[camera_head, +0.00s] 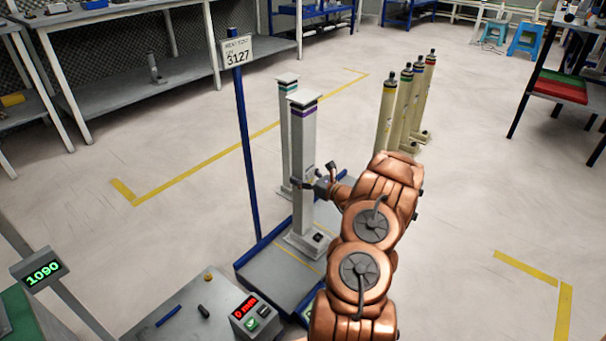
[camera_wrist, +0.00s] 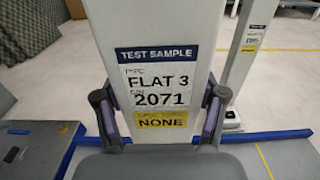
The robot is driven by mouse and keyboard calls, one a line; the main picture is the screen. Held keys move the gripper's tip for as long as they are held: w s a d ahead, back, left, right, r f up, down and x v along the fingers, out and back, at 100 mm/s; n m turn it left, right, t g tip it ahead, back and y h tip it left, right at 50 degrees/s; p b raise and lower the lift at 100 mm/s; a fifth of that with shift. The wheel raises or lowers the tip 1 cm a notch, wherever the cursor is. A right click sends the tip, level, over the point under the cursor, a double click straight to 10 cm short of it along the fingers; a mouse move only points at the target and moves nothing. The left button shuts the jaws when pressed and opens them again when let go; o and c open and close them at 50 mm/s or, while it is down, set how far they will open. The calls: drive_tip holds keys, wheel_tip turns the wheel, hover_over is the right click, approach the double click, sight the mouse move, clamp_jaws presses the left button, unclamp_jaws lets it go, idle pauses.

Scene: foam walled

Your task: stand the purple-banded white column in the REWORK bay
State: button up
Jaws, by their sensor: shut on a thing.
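The white column (camera_head: 303,150) has a purple band near its flat top. It stands upright, its foot on a grey platform with blue edges (camera_head: 262,285). My gripper (camera_head: 318,186) is shut on the column's shaft around mid-height. In the wrist view my gripper (camera_wrist: 160,118) has one finger on each side of the column (camera_wrist: 150,30). The label between them reads TEST SAMPLE, FLAT 3, 2071, NONE. No sign reading REWORK is legible, so I cannot tell which area is that bay.
A second white column (camera_head: 284,130) with a green band stands close behind. Several cream columns (camera_head: 408,105) stand to the right. A red display (camera_head: 246,307) reads 0 mm. Yellow-lined floor (camera_head: 205,165) is open at left.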

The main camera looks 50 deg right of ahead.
drive_tip(key=shift+d+r, duration=0.1)
drive_tip(key=shift+r, duration=0.05)
drive_tip(key=o, duration=1.8)
